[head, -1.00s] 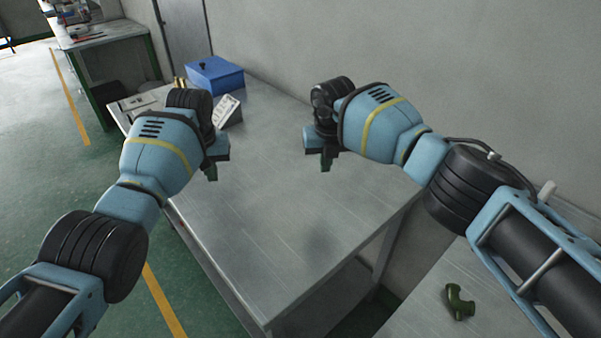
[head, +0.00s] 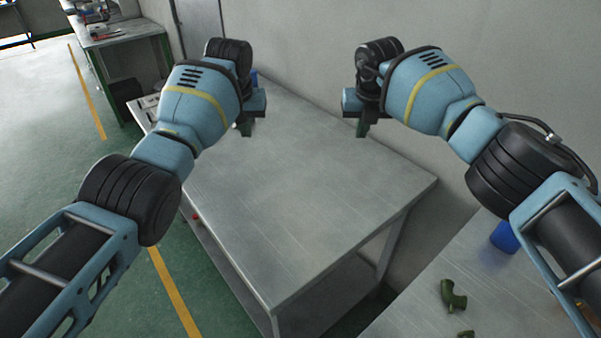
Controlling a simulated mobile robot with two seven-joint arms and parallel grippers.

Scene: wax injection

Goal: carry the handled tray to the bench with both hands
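No handled tray shows in the head view. My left gripper (head: 246,128) hangs fingers down above the bench's far left part. My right gripper (head: 362,128) hangs fingers down over its far right part, near the wall. The two grippers are apart, with nothing visible between them. Their fingers overlap in this view, so their opening cannot be told.
A second metal surface (head: 410,310) at the lower right carries green curved parts (head: 453,296) and a blue object (head: 505,238), partly behind my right arm. A wall runs behind the bench. Another workbench (head: 125,32) stands far left.

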